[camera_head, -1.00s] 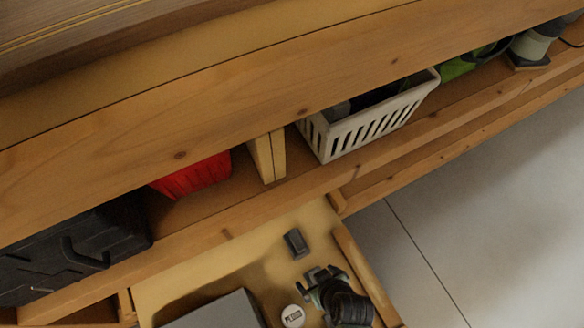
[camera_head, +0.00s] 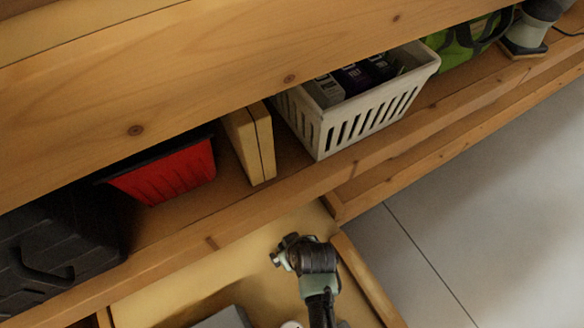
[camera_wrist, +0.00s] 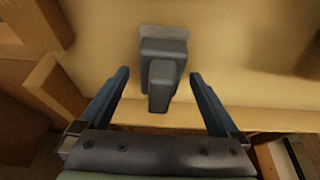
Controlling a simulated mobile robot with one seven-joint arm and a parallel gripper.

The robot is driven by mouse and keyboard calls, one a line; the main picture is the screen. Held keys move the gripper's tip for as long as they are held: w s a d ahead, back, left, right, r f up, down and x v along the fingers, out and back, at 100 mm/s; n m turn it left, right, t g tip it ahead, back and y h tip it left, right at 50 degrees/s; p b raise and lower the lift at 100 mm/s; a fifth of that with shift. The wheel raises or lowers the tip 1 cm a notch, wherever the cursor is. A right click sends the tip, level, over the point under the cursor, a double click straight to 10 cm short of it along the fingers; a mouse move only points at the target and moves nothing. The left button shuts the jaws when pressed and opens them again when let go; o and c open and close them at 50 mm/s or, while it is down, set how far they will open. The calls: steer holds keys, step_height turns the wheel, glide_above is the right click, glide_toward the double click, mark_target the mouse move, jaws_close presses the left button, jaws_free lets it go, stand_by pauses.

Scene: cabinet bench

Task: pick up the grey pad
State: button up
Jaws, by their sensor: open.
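The grey pad (camera_wrist: 162,62) lies on the light wooden drawer floor in the wrist view. It is a dark grey block with a raised part toward me and a flatter, paler edge at its far end. My gripper (camera_wrist: 160,82) is open, with one finger on each side of the pad's near part and a gap to each. I cannot tell how high the fingers are above the drawer floor. In the head view my gripper (camera_head: 284,250) is over the drawer, and the pad is hidden behind it.
The open drawer (camera_head: 262,252) has a raised right wall (camera_head: 368,280). A grey box (camera_head: 222,318) and a partly hidden white round thing (camera_head: 291,324) are nearer. On the shelf stand a white basket (camera_head: 368,122), a red bin (camera_head: 168,172) and a black case (camera_head: 60,240).

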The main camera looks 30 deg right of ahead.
steer(key=shift+f, duration=0.15)
steer(key=c, duration=1.5)
steer(key=shift+r+p, duration=0.55)
steer(key=shift+r, duration=0.15)
step_height(320, 180, up, 11)
steer(key=p, duration=0.7)
steer(key=s+p, duration=0.2)
steer(key=s, duration=0.4)
steer(key=s+p, duration=0.2)
steer(key=s, duration=0.4)
steer(key=s+p, duration=0.3)
steer(key=s, duration=0.3)
steer(key=shift+d+f, duration=0.2)
steer(key=shift+d, duration=0.1)
